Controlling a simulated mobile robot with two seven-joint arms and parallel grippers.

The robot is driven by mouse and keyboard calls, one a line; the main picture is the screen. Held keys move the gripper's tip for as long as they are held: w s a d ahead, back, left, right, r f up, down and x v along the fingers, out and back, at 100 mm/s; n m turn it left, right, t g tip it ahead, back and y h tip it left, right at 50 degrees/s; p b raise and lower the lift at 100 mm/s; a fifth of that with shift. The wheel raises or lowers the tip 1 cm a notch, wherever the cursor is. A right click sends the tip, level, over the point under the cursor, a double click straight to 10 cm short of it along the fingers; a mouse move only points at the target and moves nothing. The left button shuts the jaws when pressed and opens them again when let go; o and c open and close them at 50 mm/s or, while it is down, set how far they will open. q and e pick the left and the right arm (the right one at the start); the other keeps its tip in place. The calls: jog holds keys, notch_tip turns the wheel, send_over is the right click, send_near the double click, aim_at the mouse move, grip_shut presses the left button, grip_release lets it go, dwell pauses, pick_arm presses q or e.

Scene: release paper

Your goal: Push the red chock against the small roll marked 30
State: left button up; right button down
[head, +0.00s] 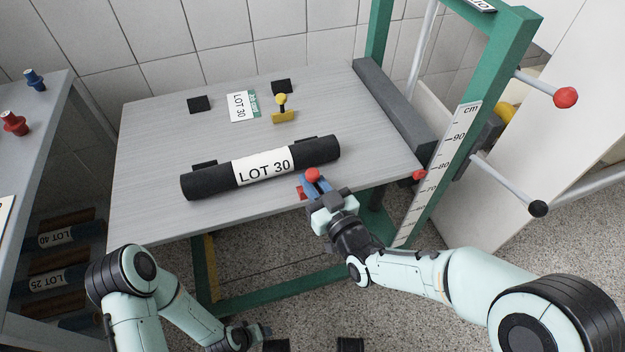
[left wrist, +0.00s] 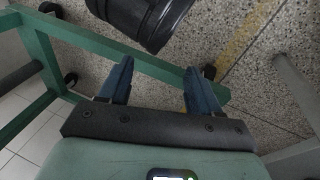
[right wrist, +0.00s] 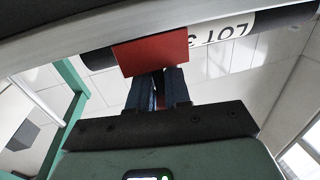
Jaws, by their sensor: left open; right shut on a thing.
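The black roll (head: 210,181) with a white "LOT 30" label lies across the front half of the grey table. The red chock (head: 302,193) is at the table's front edge, just in front of the roll's right part; its red knob (head: 313,174) shows above the fingers. A strip of table seems to show between chock and roll. My right gripper (head: 314,189) is shut on the chock, whose red block (right wrist: 150,52) also shows in the right wrist view beside the roll (right wrist: 240,28). My left gripper (left wrist: 158,88) is open and empty, low over the floor.
A yellow chock (head: 283,115), a "LOT 30" card (head: 240,107) and black blocks (head: 199,104) sit at the table's back. A green frame with a cm scale (head: 452,145) stands at the right. A side table (head: 40,100) at the left holds blue and red knobbed pieces.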

jog(key=shift+d+b+x, duration=0.2)
jog(key=shift+b+x, duration=0.45)
jog(key=shift+x, duration=0.6)
jog(key=shift+w, duration=0.25)
jog(key=c, duration=1.3)
grip_release()
jog(key=shift+r, duration=0.1)
pick_arm(q)
jog(key=shift+w+a+f+t, duration=0.15)
jog(key=shift+w+a+f, duration=0.15)
jog(key=shift+w, duration=0.2)
jog(key=shift+w+a+f+t, duration=0.2)
jog(key=shift+w+f, duration=0.15)
jog(key=shift+w, duration=0.15)
pick_arm(e)
jog(key=shift+o, duration=0.2)
